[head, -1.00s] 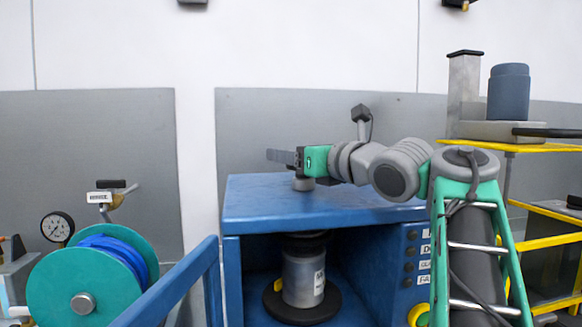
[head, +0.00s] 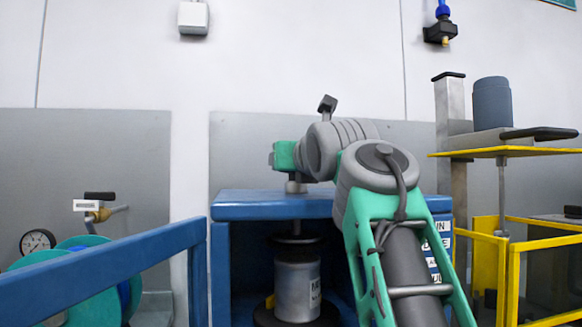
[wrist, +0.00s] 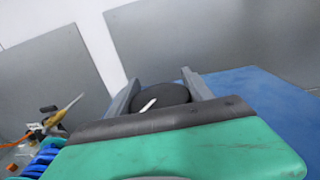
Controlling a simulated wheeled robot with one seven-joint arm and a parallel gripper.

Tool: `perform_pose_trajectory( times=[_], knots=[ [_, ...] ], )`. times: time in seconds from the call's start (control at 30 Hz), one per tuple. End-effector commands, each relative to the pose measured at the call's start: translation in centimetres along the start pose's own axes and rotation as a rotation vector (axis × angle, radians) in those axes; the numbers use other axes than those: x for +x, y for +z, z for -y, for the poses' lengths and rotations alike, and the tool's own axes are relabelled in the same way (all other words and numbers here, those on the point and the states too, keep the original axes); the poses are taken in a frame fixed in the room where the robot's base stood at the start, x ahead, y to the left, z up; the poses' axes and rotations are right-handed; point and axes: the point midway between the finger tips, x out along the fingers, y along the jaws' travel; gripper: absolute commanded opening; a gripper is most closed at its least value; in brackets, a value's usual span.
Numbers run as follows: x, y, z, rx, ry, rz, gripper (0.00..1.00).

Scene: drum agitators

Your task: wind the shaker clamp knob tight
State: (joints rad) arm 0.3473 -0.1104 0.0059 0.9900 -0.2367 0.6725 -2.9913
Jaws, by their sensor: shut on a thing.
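The clamp knob (wrist: 162,97) shows in the wrist view as a round black top with a white pointer mark. My gripper (wrist: 160,82) has one finger on each side of it and is shut on it. In the head view my gripper (head: 280,157) is above the top of the blue shaker cabinet (head: 262,208), over a short grey post (head: 296,187). My arm and gripper body hide the fingers and knob there. Inside the cabinet a grey metal can (head: 297,288) stands upright under a dark plate (head: 296,240).
A blue rail (head: 110,268) crosses the left foreground. A green reel (head: 95,290) and a pressure gauge (head: 38,241) are at left. A yellow-framed stand (head: 505,152) with a dark blue cylinder (head: 492,103) is at right.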

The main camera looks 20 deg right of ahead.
Motion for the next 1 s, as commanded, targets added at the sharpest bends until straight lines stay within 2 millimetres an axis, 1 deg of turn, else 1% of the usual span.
perform_pose_trajectory(
  times=[0.27, 0.3, 0.53, 0.57, 0.77, 0.83, 0.87, 0.97, 1.0],
  knots=[
    [0.0, 0.1, 0.0, -0.002, 0.000, 0.002, 0.19],
    [0.0, 0.1, 0.0, -0.002, 0.000, 0.002, 0.61],
    [0.0, 0.1, 0.0, -0.002, 0.000, 0.002, 0.80],
    [0.0, 0.1, 0.0, -0.002, 0.000, 0.001, 0.81],
    [0.0, 0.1, 0.0, -0.001, 0.000, 0.001, 0.81],
    [-0.3, 0.1, 0.0, -0.002, 0.000, 0.002, 0.81],
    [-0.6, 0.1, 0.0, -0.002, 0.000, 0.002, 0.81],
    [-2.3, 0.1, 0.1, -0.002, -0.002, 0.004, 0.81],
    [-3.2, 0.1, 0.1, -0.003, -0.002, 0.005, 0.81]
  ],
)
